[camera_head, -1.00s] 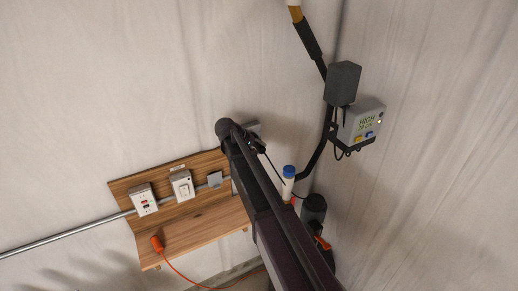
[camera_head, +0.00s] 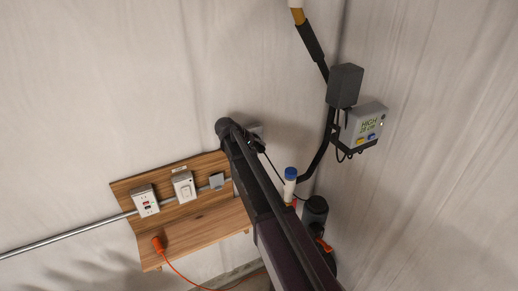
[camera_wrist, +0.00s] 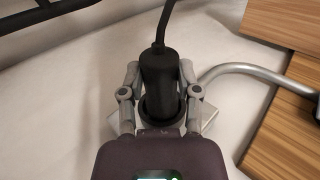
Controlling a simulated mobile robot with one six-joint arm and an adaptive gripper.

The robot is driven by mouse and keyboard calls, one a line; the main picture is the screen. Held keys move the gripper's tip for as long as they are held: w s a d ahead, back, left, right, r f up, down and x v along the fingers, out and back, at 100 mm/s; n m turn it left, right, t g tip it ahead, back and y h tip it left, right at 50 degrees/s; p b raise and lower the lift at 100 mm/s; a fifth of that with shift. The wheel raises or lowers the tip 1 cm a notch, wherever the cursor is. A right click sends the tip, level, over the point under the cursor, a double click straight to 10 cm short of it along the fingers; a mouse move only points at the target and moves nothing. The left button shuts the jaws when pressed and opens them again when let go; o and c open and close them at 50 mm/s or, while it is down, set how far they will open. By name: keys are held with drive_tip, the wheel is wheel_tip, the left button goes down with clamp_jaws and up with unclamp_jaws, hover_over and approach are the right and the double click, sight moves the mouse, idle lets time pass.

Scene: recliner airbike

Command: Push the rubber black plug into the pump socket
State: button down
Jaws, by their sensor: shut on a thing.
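In the wrist view, my gripper (camera_wrist: 160,72) is shut on the black plug (camera_wrist: 157,84), with one finger on each side. A black cable leaves the plug's upper end. The plug's other end sits at a dark round collar or opening in front of a pale grey box (camera_wrist: 207,119), which looks like the pump socket. I cannot tell how deep the plug is in it. In the head view, the grey box (camera_head: 255,130) is on the wall, partly hidden by my arm. The gripper and plug there are a small dark cluster (camera_head: 259,145) beside the arm.
A wooden board with shelf (camera_head: 200,222) holds an outlet (camera_head: 144,201) and a switch (camera_head: 183,187) to the left. An orange plug (camera_head: 157,244) lies on the shelf. A control box (camera_head: 363,124), black pipe (camera_head: 322,150) and blue-capped bottle (camera_head: 290,184) are to the right.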

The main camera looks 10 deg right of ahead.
drive_tip(key=shift+w+a, duration=0.2)
drive_tip(key=shift+w, duration=0.35)
drive_tip(key=shift+c, duration=1.2)
unclamp_jaws()
drive_tip(key=s+d, duration=0.2)
drive_tip(key=s, duration=0.6)
drive_tip(key=shift+s+d, duration=0.2)
drive_tip(key=shift+d, duration=0.2)
idle(0.6)
drive_tip(key=s+a+f+m+g+y+b, duration=0.1)
drive_tip(key=s+f+y+b, duration=0.7)
drive_tip(key=s+f+b, duration=1)
drive_tip(key=s+f+m+g, duration=0.1)
drive_tip(key=s+f+m, duration=0.1)
drive_tip(key=s+f, duration=0.3)
drive_tip(key=shift+s+a+f+y, duration=0.15)
drive_tip(key=shift+s+f+y, duration=0.05)
drive_tip(key=shift+f+y, duration=0.1)
